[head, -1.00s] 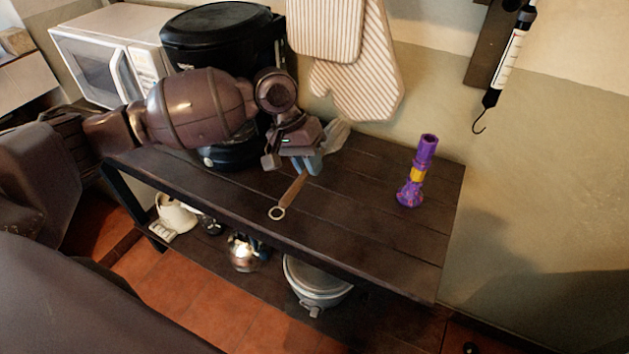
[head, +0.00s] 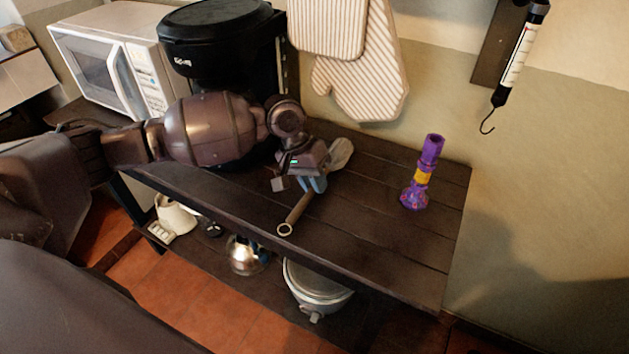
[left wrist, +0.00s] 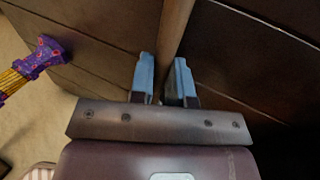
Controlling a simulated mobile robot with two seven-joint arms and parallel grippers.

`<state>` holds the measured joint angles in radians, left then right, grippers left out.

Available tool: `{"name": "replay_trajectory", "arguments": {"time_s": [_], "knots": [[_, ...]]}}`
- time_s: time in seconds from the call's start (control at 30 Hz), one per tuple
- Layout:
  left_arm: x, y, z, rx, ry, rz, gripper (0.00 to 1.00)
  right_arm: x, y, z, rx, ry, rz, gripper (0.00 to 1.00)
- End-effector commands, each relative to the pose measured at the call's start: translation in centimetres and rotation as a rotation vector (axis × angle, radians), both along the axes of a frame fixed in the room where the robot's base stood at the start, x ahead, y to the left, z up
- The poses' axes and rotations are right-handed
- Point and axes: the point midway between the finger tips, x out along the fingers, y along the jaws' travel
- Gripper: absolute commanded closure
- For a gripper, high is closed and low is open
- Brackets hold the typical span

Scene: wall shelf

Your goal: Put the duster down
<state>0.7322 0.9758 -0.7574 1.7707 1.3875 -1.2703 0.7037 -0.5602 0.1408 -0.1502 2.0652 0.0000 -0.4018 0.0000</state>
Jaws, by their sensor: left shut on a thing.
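The duster has a brown wooden handle (head: 300,208) with a ring at its near end and a pale grey head (head: 341,153) at its far end. My left gripper (head: 313,184) is shut on the handle near the head. The duster lies low over the dark wooden top board (head: 390,245), ring end towards the front edge. I cannot tell whether it touches the wood. In the left wrist view the handle (left wrist: 176,28) runs between the two blue fingertips (left wrist: 163,75). My right gripper is not in view.
A purple bottle-like object (head: 422,175) stands at the board's right end. A black lidded appliance (head: 215,35) and a white microwave (head: 110,60) are at the back left. Striped mitts (head: 362,75) hang on the wall. The board between duster and purple object is clear.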

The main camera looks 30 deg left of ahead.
Motion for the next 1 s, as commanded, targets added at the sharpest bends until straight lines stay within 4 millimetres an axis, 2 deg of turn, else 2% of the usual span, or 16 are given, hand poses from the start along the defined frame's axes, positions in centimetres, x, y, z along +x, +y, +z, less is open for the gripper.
{"name": "replay_trajectory", "arguments": {"time_s": [0.17, 0.2, 0.27, 0.63, 1.0], "knots": [[0.0, 0.0, -0.2, 0.000, 0.000, 0.000, 1.00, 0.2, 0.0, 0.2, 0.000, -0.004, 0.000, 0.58], [0.0, 0.0, -0.2, 0.000, 0.000, 0.000, 0.82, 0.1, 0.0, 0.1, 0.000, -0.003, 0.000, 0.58], [0.0, 0.0, -0.2, 0.000, 0.000, 0.000, 0.73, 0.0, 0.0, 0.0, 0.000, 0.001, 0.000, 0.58], [0.0, 0.0, 0.2, 0.001, -0.001, -0.001, 0.73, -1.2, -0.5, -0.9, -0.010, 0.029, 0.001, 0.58], [0.0, 1.6, 4.9, 0.001, -0.008, 0.000, 0.73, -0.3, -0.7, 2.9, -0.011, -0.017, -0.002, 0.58]]}}
